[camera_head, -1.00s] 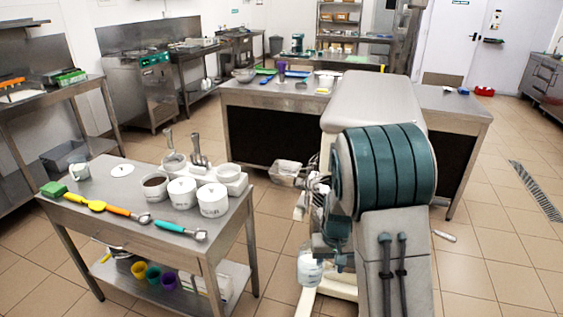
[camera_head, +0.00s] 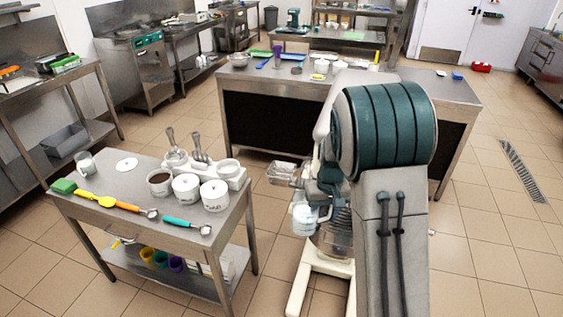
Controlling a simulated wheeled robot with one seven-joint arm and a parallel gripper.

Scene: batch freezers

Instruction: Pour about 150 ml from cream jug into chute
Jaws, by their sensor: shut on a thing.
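A whitish, see-through jug (camera_head: 303,219), which I take as the cream jug, is in the head view just left of my arm. It looks close to upright; its fill level is too small to read. My gripper (camera_head: 324,212) is shut on it at its right side, with the fingers partly hidden by my arm. A clear, open box-like piece (camera_head: 284,173), possibly the chute, sits above and left of the jug in the picture. The jug appears apart from it. The machine (camera_head: 334,241) behind my arm is largely hidden.
A steel table (camera_head: 135,212) at left holds tubs, scoops, spatulas and a small glass vessel (camera_head: 85,163). A long steel counter (camera_head: 435,94) stands behind the machine. Pale machine legs (camera_head: 300,285) reach the floor.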

